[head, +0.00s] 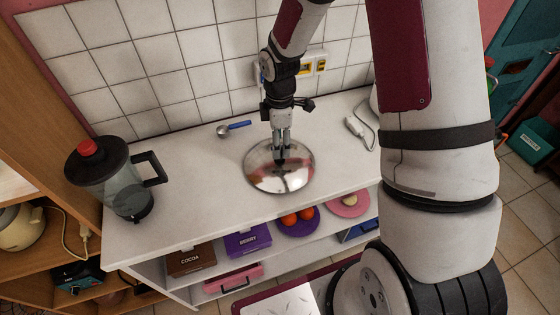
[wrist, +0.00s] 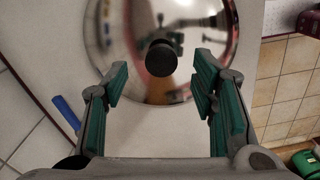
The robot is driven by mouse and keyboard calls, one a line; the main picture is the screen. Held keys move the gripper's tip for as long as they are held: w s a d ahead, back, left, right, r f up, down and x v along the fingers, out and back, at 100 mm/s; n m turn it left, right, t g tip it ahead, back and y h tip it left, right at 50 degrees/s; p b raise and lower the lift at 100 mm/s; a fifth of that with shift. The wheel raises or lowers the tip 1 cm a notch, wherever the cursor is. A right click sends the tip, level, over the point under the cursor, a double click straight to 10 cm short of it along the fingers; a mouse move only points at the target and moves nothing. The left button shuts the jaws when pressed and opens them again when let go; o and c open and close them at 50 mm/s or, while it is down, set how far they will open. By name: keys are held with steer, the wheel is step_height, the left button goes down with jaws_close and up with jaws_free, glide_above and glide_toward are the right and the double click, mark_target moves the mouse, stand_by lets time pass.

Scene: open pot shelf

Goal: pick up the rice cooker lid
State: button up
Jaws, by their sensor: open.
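The rice cooker lid (head: 262,178) is a round, shiny metal lid lying on the white counter. In the wrist view the lid (wrist: 110,50) has a black knob (wrist: 160,59) near its middle. My gripper (head: 280,158) points down above the lid and hides part of it in the head view. In the wrist view my gripper (wrist: 160,85) is open, with green-padded fingers spread to the left and right. The knob lies between and slightly beyond the fingertips, with clear space on both sides. I cannot tell the exact height of the fingertips over the knob.
A glass jug with a black lid and red knob (head: 113,175) stands at the counter's left. A blue-handled scoop (head: 233,128) lies near the tiled wall. Shelves below hold boxes and plates.

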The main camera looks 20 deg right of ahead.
steer(key=shift+f, duration=1.55)
jaws_close()
steer(key=shift+r, duration=0.1)
